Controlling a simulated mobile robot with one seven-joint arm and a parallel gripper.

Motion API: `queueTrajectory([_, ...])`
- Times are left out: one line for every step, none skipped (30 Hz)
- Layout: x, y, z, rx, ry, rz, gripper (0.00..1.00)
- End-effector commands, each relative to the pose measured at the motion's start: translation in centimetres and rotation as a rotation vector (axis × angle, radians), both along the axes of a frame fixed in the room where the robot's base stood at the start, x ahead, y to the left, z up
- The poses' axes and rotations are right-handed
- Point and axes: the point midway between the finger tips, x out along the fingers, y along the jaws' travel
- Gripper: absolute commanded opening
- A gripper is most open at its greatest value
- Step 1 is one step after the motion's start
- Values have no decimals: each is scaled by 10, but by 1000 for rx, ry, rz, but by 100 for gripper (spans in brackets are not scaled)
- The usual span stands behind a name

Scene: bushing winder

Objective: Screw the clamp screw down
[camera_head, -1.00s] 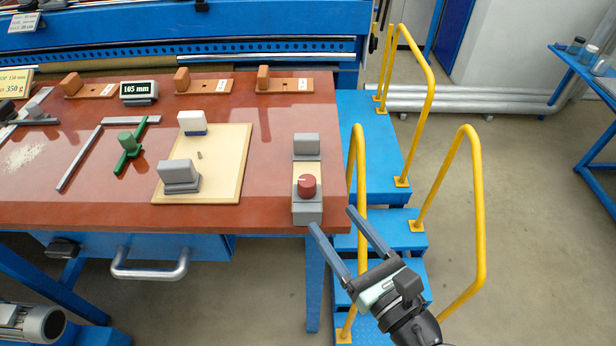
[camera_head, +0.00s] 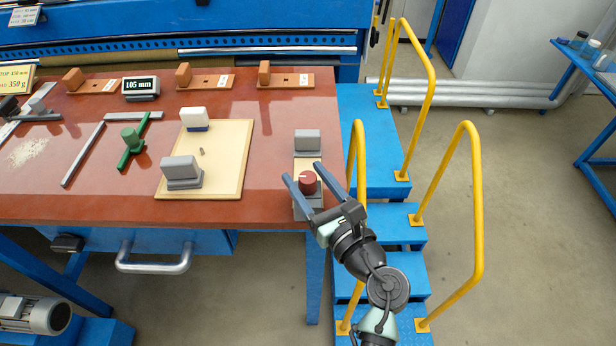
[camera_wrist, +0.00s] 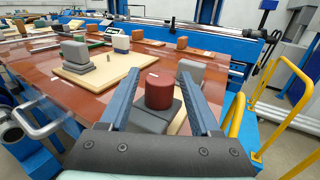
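The clamp screw is a red round knob (camera_head: 308,183) with a pale mark on top, on a grey block of the clamp (camera_head: 302,211) at the right front corner of the red-brown table. My gripper (camera_head: 302,170) is open, its two blue-grey fingers on either side of the knob. In the wrist view the knob (camera_wrist: 159,91) stands between the spread fingers (camera_wrist: 160,88), with a gap visible on each side. A second grey block (camera_head: 307,141) stands behind the knob on the same pale strip.
A pale board (camera_head: 232,168) with a grey block (camera_head: 182,172) and a white block (camera_head: 195,118) lies left of the clamp. Yellow handrails (camera_head: 359,150) and blue steps (camera_head: 375,170) stand close at the right. The table between board and clamp is clear.

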Motion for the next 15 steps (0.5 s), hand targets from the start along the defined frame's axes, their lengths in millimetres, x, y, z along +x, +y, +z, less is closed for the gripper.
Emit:
queueTrajectory([0,0,0,0,0,0,53])
queueTrajectory([0,0,0,0,0,0,47])
queueTrajectory([0,0,0,0,0,0,40])
queueTrajectory([0,0,0,0,0,0,35])
queueTrajectory([0,0,0,0,0,0,29])
queueTrajectory([0,0,0,0,0,0,22])
queueTrajectory([0,0,0,0,0,0,17])
queueTrajectory([0,0,0,0,0,0,11])
queueTrajectory([0,0,0,0,0,0,4])
queueTrajectory([0,0,0,0,0,0,0])
queueTrajectory([0,0,0,0,0,0,0])
queueTrajectory([0,0,0,0,0,0,0])
queueTrajectory([0,0,0,0,0,0,0])
queueTrajectory([0,0,0,0,0,0,0])
queueTrajectory([0,0,0,1,1,-1,0])
